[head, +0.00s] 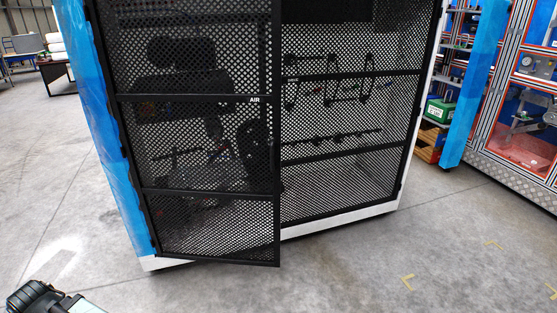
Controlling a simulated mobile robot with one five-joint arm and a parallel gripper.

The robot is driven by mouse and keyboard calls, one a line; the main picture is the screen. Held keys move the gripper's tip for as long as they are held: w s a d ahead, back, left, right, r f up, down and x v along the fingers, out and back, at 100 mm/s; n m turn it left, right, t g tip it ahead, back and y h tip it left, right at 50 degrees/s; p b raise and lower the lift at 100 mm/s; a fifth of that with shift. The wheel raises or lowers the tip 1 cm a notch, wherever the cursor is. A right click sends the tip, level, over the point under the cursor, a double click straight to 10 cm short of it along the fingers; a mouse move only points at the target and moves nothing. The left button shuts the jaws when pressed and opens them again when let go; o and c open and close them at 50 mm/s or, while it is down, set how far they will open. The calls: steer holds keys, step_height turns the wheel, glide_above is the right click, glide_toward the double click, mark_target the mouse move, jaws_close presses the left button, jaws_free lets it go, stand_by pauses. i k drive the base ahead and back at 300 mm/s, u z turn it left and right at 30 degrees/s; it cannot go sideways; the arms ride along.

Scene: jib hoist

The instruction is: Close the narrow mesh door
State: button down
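A tall cabinet has two black mesh doors at its front. The left mesh door (215,192) carries a small "AIR" label and hangs from the cabinet's left side. It stands ajar, with its free lower corner swung out past the white base. The right mesh door (340,182) looks flush with the front. I cannot tell from their widths which one is the narrow door. A dark part at the lower left seems to be my arm. My gripper's fingers do not show, and nothing of mine touches the doors.
The cabinet's left side panel (95,110) is blue. Clear grey concrete floor (340,275) lies in front, with yellow corner marks (408,282). Shelving with a green case (439,110) and an orange-framed unit (520,90) stand at the right. A table (58,72) stands far left.

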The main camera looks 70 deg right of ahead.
mark_target(92, 9)
steer(key=z, duration=0.15)
steer(key=i, duration=1)
steer(key=u, duration=0.1)
